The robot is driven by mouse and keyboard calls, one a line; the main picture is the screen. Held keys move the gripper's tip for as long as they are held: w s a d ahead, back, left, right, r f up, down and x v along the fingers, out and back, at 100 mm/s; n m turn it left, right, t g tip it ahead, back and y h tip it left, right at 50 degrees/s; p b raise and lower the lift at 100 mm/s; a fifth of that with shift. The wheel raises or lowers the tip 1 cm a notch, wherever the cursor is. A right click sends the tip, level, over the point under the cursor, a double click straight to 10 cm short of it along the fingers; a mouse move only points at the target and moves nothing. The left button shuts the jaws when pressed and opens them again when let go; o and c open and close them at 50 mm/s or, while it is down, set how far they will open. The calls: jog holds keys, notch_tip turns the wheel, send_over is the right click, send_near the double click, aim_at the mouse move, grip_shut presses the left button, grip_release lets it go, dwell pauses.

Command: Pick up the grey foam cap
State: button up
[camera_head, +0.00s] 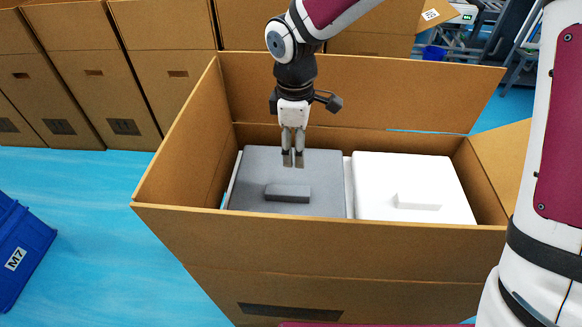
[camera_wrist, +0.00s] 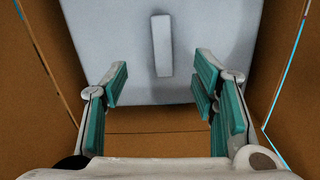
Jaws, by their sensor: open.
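The grey foam cap (camera_head: 252,172) is a flat square slab with a raised rectangular block on top, lying in the left half of the open cardboard box (camera_head: 330,245). In the wrist view the cap (camera_wrist: 200,60) fills the upper middle, with its raised block (camera_wrist: 162,45) upright in the picture. My gripper (camera_head: 293,164) hangs down above the cap's far part, behind the raised block in the head view. In the wrist view its green-padded fingers (camera_wrist: 158,88) are spread apart with nothing between them. I cannot tell the exact height above the cap.
A white foam cap (camera_head: 415,175) with a similar block lies to the right in the same box. The box's walls and raised flaps surround both caps. More cardboard boxes (camera_head: 130,70) stand behind. A blue bin (camera_head: 20,250) sits at left on the blue floor.

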notch_tip(320, 180, down, 4)
jog(key=a+n, duration=0.1)
jog(key=a, duration=0.1)
jog(key=b, duration=0.2)
send_over(287, 190)
notch_tip(287, 190, down, 7)
jog(key=shift+w+a+r, duration=0.1)
jog(key=shift+w, duration=0.05)
jog(key=shift+s+f+b, duration=0.2)
jog(key=shift+f+b, duration=0.7)
jog(key=shift+f, duration=2.3)
grip_shut()
